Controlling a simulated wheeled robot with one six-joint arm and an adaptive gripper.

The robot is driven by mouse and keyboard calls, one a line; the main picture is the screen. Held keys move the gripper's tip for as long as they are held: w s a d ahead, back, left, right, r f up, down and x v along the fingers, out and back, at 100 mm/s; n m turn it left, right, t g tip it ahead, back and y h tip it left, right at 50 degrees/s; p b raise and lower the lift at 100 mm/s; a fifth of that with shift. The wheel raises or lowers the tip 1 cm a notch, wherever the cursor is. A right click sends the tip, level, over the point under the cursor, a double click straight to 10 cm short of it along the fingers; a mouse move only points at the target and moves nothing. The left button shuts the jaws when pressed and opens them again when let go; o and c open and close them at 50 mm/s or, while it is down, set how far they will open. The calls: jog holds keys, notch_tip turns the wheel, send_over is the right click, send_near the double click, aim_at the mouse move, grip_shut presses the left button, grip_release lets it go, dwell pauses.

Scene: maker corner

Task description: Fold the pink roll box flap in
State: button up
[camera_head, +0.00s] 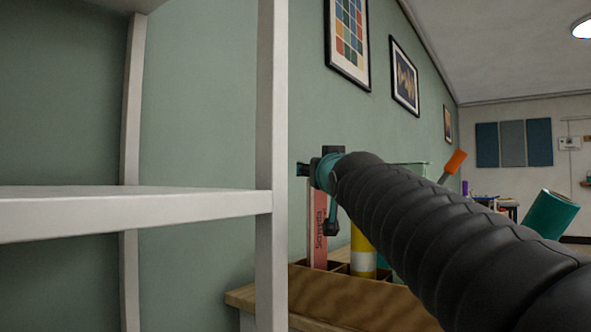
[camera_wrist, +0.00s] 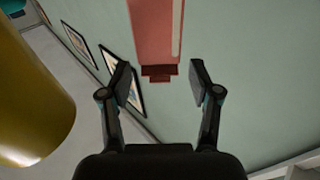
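The pink roll box (camera_head: 318,230) is long and narrow with lettering on its side. It stands upright in a compartment of a wooden divided crate (camera_head: 350,300). In the wrist view the box (camera_wrist: 152,30) enters from the top edge, with a darker red flap (camera_wrist: 160,73) at its near end. The flap sticks out from that end. My gripper (camera_wrist: 160,68) is open, with one finger on each side of the flap and clear space around it. In the head view my gripper (camera_head: 325,172) is near the box's upper end and partly hides it. Contact there is unclear.
A yellow-and-white roll (camera_head: 361,255) stands beside the box in the crate; a large yellow cylinder (camera_wrist: 30,100) fills the left of the wrist view. A teal roll (camera_head: 550,214) and an orange-ended roll (camera_head: 454,163) lean to the right. White shelving (camera_head: 130,210) stands at left.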

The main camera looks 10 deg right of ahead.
jog(key=shift+s, duration=0.15)
jog(key=s+f, duration=0.1)
jog(key=s, duration=1)
jog(key=shift+s+f, duration=0.25)
jog(key=shift+s, duration=0.1)
